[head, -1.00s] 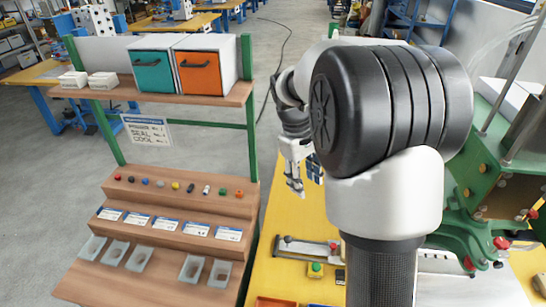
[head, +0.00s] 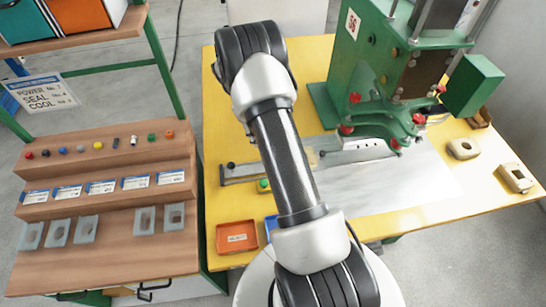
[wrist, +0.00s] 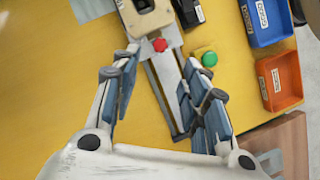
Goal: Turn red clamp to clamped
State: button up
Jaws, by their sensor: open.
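In the wrist view, a round red knob (wrist: 160,45), which looks like the red clamp, sits on a grey metal rail (wrist: 160,85), just below a beige part at the top edge. My gripper (wrist: 160,66) is open and empty, its fingers on either side of the rail near the knob. Whether a finger touches anything I cannot tell. In the head view the rail (head: 238,173) is partly hidden by my arm, which also hides the gripper and this knob. I cannot tell the clamp's position.
A green button (wrist: 208,59) on a yellow box stands right of the rail. Blue (wrist: 266,22) and orange (wrist: 279,83) trays lie further right. The green press (head: 375,70) with several red knobs stands at the back. Beige housings (head: 463,148) lie on the yellow table's right side.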

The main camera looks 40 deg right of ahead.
jog(key=b+x, duration=0.2)
jog(key=x, duration=0.8)
jog(key=shift+f, duration=0.15)
grip_shut()
